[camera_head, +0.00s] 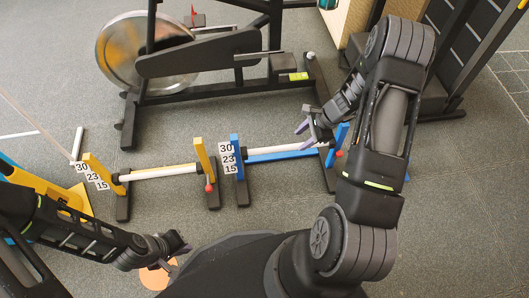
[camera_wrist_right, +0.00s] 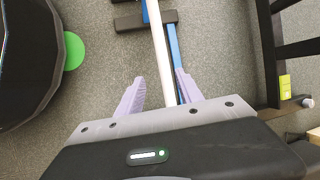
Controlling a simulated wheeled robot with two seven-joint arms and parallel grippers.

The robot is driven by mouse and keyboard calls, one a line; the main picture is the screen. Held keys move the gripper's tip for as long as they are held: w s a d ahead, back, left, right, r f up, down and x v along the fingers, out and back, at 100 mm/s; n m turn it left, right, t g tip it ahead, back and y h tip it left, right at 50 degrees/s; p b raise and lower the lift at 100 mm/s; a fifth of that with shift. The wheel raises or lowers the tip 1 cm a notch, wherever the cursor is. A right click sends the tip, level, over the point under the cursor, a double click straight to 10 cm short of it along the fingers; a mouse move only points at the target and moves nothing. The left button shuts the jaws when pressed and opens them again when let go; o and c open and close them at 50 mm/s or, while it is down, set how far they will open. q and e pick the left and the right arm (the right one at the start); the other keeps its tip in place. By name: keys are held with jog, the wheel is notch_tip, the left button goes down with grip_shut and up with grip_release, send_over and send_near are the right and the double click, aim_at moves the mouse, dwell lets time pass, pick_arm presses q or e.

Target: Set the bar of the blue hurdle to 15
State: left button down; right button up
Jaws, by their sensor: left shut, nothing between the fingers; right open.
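The blue hurdle (camera_head: 235,143) stands on the floor, with its white bar (camera_head: 290,154) lying roughly level between its posts above a blue rail. Its number plate (camera_head: 229,160) reads 30, 23, 15 from top to bottom; I cannot tell exactly which mark the bar is at. My right gripper (camera_head: 312,124) is open at the bar's right part, near the right post. In the right wrist view, the white bar (camera_wrist_right: 158,45) runs between the spread lilac fingers (camera_wrist_right: 160,92); contact is not clear. My left gripper (camera_head: 183,246) is shut and empty at lower left, away from the hurdle.
A yellow hurdle (camera_head: 201,158) with its own white bar stands just left of the blue one. An exercise bike (camera_head: 200,55) stands close behind. An orange disc (camera_head: 155,278) lies under my left gripper. A green disc (camera_wrist_right: 74,51) shows in the wrist view.

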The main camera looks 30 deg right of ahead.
aim_at(290, 146)
pick_arm(q)
jog(key=shift+w+a+f, duration=0.1)
jog(key=shift+a+f, duration=0.05)
pick_arm(e)
jog(key=shift+w+d, duration=0.15)
jog(key=shift+w, duration=0.2)
jog(key=b+x, duration=0.2)
jog(key=x, duration=0.6)
jog(key=shift+r+b, duration=0.1)
jog(key=shift+b, duration=0.3)
pick_arm(q)
jog(key=f, duration=0.3)
jog(key=shift+w+f, duration=0.15)
jog(key=shift+w, duration=0.1)
pick_arm(e)
jog(key=shift+c, duration=0.3)
grip_shut()
